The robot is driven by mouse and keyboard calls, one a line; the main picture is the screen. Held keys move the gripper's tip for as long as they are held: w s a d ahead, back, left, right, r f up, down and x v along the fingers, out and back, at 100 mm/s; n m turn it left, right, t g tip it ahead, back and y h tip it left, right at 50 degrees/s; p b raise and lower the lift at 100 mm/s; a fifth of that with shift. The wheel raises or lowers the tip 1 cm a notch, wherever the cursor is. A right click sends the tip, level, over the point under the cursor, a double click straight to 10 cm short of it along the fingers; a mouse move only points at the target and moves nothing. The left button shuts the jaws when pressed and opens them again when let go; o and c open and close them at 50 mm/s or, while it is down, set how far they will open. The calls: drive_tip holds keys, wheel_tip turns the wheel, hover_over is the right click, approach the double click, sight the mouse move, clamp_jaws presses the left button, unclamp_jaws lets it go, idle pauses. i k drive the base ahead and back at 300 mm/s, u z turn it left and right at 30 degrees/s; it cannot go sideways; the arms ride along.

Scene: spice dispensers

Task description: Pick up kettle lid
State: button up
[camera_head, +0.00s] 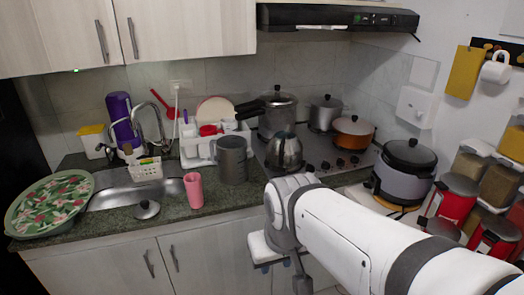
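A small round metal lid with a dark knob (147,209) lies on the counter's front edge, just before the sink. A steel kettle (284,156) with a dark top stands at the front left of the stove. I cannot tell if its own lid is on. My arm comes in from the lower right. My gripper (302,284) hangs low in front of the cabinets, below counter height, to the right of the small lid and apart from it. Its fingers are small and partly hidden, so I cannot see whether it is open.
A pink cup (194,190) stands right of the small lid, and a grey jug (231,158) behind it. The sink (125,195) and a green patterned tray (48,207) are to the left. Pots and a rice cooker (405,170) stand at the right.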

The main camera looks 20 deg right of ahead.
sight(146, 209)
drive_tip(key=u, duration=0.25)
drive_tip(key=k, duration=0.1)
drive_tip(key=z, duration=0.75)
drive_tip(key=i, duration=1.5)
drive_tip(key=u, duration=0.05)
drive_tip(key=k, duration=1)
drive_tip(key=z, duration=0.1)
drive_tip(key=i, duration=0.7)
drive_tip(key=u, duration=1)
